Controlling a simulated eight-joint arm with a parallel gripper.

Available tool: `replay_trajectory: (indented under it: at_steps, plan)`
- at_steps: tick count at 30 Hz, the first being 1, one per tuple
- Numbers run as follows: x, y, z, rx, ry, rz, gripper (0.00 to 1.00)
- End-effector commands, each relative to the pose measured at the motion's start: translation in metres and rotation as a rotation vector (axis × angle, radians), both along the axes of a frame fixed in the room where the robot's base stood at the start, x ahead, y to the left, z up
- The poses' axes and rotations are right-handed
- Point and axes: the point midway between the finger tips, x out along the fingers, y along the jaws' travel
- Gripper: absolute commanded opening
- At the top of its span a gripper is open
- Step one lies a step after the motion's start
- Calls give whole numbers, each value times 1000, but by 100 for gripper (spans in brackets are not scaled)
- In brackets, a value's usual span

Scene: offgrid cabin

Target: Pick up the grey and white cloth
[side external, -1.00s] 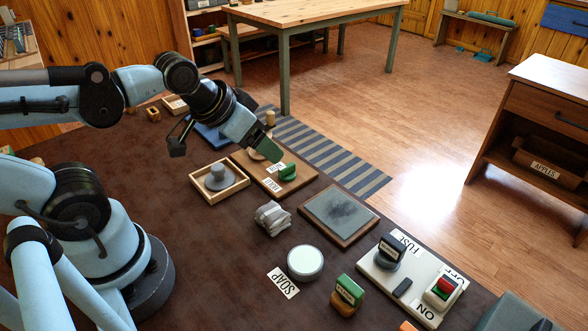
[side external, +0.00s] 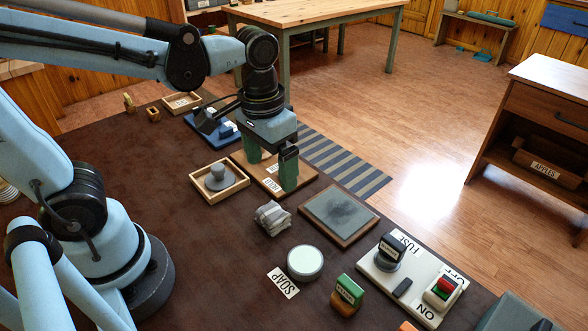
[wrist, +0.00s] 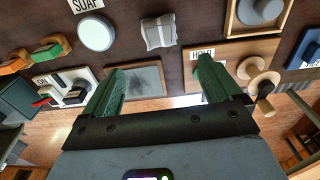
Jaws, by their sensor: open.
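The grey and white cloth (side external: 272,218) lies crumpled on the dark brown table, left of the framed slate. It also shows in the wrist view (wrist: 159,33), above and between the fingers. My gripper (side external: 270,175) is open and empty, pointing down over the wooden board with the HOLD label. It is behind the cloth in the side view, apart from it and higher. Its two green fingers also show in the wrist view (wrist: 162,80). The fingers and palm hide much of the board.
A wooden tray with a grey knobbed weight (side external: 218,178) stands left of the board. The framed slate (side external: 339,212) lies right of the cloth. Bare table lies left of the cloth.

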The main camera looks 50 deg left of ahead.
Motion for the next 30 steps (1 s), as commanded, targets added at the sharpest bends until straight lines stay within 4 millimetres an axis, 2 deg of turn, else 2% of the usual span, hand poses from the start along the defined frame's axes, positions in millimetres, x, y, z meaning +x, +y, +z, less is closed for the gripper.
replay_trajectory:
  at_steps: [7, 21, 30]
  plan:
    - [-1, -4, -10, 10, 55, 3, 92]
    - [-1, -4, -62, 9, 51, 3, 92]
    - [-2, -3, -74, 9, 51, 3, 92]
